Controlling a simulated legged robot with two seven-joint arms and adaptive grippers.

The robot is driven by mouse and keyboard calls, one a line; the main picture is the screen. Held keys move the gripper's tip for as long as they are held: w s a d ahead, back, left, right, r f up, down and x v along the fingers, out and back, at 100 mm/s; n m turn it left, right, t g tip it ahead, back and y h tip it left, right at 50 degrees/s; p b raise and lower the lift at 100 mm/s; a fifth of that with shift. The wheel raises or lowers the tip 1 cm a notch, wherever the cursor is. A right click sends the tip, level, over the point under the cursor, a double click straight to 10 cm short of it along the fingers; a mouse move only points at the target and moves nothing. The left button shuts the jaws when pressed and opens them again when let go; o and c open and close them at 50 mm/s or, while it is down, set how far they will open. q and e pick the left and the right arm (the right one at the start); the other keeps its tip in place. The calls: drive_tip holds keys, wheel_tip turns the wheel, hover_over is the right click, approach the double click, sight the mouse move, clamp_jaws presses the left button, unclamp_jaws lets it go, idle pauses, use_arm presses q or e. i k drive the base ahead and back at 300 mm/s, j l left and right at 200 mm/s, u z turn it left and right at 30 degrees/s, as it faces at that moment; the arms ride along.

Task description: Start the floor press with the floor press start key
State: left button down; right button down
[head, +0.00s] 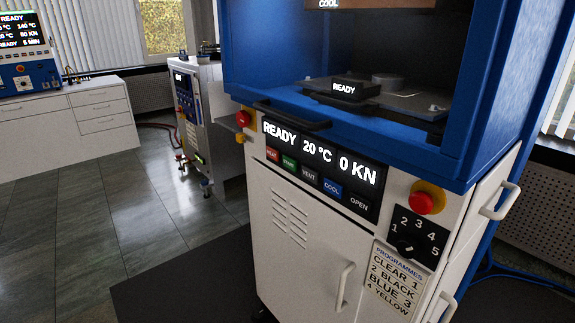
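The floor press is a blue and white cabinet (300,245) filling the right half of the head view. Its black panel display (318,149) reads READY, 20 °C and 0 KN. Below the text is a row of keys: a red key (273,155), a green key (289,162), a grey VENT key (309,172), a blue COOL key (332,188) and a dark OPEN key (359,203). The red and green labels are too small to read surely, so I cannot tell which key is start. Neither of my grippers is in view.
Red mushroom buttons sit left (243,118) and right (422,202) of the panel. A numbered dial (407,246) is above a programmes list (393,280). A black handle (293,115) juts above the display. A smaller machine (188,115) stands behind left; floor there is open.

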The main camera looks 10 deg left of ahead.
sight(289, 163)
drive_tip(key=i+l, duration=0.25)
drive_tip(key=i, duration=0.2)
drive_tip(key=i+l+z, duration=0.1)
drive_tip(key=i+l, duration=0.15)
drive_tip(key=i, duration=0.2)
